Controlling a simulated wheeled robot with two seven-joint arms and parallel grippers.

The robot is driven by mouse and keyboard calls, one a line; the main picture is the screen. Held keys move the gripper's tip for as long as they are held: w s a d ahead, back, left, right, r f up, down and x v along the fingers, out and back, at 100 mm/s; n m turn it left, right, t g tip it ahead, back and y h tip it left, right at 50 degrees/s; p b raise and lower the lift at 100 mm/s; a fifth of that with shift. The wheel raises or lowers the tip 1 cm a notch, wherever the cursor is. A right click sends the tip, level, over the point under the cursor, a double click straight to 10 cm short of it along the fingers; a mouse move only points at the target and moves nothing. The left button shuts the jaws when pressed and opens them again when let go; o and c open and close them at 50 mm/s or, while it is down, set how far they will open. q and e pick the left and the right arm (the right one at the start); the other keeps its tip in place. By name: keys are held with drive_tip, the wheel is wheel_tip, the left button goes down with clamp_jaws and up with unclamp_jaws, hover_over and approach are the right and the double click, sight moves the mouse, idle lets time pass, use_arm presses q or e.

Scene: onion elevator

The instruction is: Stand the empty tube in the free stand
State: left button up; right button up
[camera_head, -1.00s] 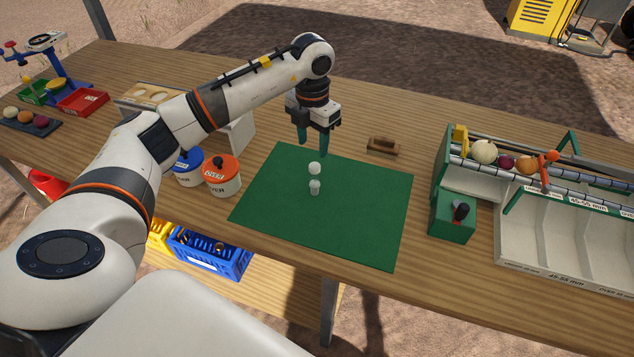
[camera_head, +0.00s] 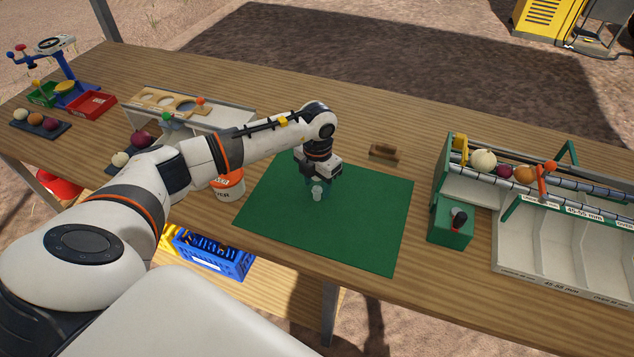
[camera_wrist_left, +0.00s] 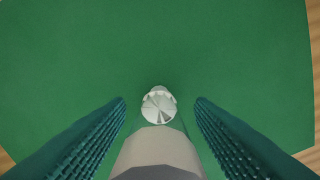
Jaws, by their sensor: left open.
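My left gripper (camera_head: 319,186) is open and low over the green mat, fingers pointing down. A small whitish upright piece (camera_head: 317,193) stands on the mat just in front of it; in the wrist view a small white round piece with a ribbed top (camera_wrist_left: 158,108) shows beyond the fingertips. A larger pale cylinder (camera_wrist_left: 157,150) lies between the two teal fingers in the wrist view, cut off by the lower edge. I cannot tell which piece is the empty tube or the free stand. The second whitish piece on the mat is hidden in the head view. My right gripper is out of view.
The green mat (camera_head: 350,235) is otherwise clear. An orange-lidded tub (camera_head: 229,186) stands left of it, partly behind my arm. A wooden block (camera_head: 384,153) lies behind it. A green box (camera_head: 450,222) and a sorting rack (camera_head: 560,235) stand to the right.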

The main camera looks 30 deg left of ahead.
use_arm(q)
clamp_jaws()
